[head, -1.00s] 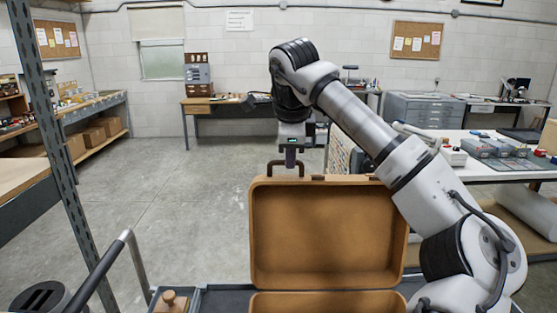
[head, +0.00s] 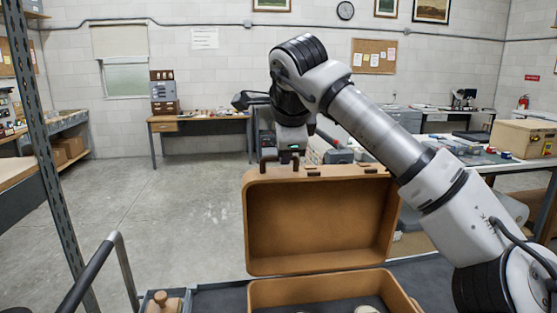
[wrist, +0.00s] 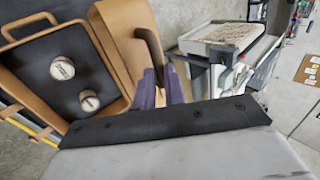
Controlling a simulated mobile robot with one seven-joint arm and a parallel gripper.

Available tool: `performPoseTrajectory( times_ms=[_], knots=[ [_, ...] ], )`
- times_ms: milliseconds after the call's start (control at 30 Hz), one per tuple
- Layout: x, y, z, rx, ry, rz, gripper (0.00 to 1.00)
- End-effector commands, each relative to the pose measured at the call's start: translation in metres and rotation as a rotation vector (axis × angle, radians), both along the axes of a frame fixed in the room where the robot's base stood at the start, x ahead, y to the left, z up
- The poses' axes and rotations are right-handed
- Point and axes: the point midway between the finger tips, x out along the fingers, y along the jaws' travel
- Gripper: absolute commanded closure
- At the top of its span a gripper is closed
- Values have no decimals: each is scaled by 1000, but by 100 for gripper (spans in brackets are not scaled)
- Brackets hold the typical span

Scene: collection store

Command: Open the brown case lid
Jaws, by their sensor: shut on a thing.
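The brown case lid (head: 318,222) stands raised, roughly upright, behind the case's lower half (head: 325,285). Its tan inner side faces the head camera. That view also shows the open lower half (wrist: 112,78) with a dark lining and two pale round-topped items (wrist: 62,68) inside.
A small box with a wooden knob (head: 165,302) sits left of the case. A metal rail (head: 118,262) and a shelf post (head: 45,160) stand at the left. A workbench (head: 200,118) is at the back. The floor between is clear.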

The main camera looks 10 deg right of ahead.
Motion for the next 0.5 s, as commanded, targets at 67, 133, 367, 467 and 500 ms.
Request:
performPoseTrajectory(
  times_ms=[67,133,367,467,500],
  knots=[
    [-3,1,-2,0,-19,2,100],
    [-4,2,0,0,-27,3,100],
    [-4,2,1,1,-28,3,100],
    [-4,2,1,1,-28,3,85],
    [-4,2,1,1,-28,3,80]
  ],
)
